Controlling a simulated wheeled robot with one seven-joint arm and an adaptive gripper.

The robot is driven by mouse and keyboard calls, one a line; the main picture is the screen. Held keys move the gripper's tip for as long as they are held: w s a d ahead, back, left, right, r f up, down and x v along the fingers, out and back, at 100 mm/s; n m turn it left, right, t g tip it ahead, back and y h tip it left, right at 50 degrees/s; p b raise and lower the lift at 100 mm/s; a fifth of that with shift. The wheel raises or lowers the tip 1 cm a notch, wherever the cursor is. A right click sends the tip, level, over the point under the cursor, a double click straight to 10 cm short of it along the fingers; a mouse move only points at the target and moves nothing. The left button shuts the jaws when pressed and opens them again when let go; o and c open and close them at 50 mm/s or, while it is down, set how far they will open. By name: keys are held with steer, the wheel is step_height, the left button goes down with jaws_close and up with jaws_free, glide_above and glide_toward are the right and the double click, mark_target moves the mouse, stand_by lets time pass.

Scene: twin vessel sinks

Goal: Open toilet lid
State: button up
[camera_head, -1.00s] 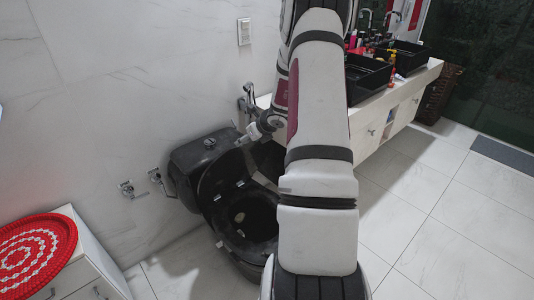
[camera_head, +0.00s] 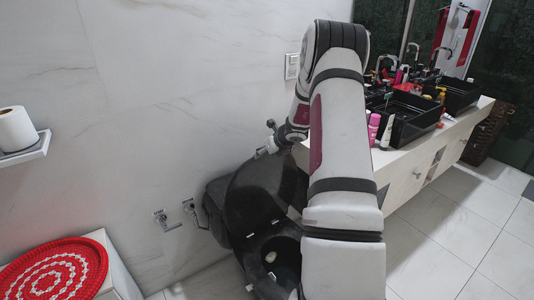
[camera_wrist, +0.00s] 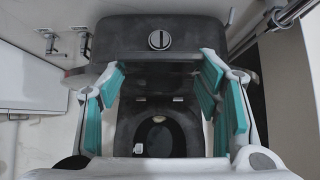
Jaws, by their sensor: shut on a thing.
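The black toilet (camera_head: 275,250) stands against the marble wall, partly hidden by my arm. Its dark lid (camera_head: 250,195) is tilted up towards the tank (camera_head: 216,195), and the open bowl (camera_wrist: 158,135) shows below. My gripper (camera_head: 268,150) is at the raised lid's upper edge and is shut on the lid. In the wrist view, its teal-padded fingers (camera_wrist: 162,95) flank the view of the bowl, with space showing between them. The exact contact with the lid is unclear. The tank, with its round flush button (camera_wrist: 158,40), is ahead.
A sink counter (camera_head: 430,145) with black basins and bottles is behind my arm at right. A white cabinet (camera_head: 118,265) with a red mat (camera_head: 55,270) is at lower left. Wall valves (camera_head: 163,219) are left of the tank. Floor at right (camera_head: 440,225) is clear.

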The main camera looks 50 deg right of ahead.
steer(key=shift+a+f, duration=0.15)
steer(key=o, duration=1.7)
steer(key=v, duration=1.2)
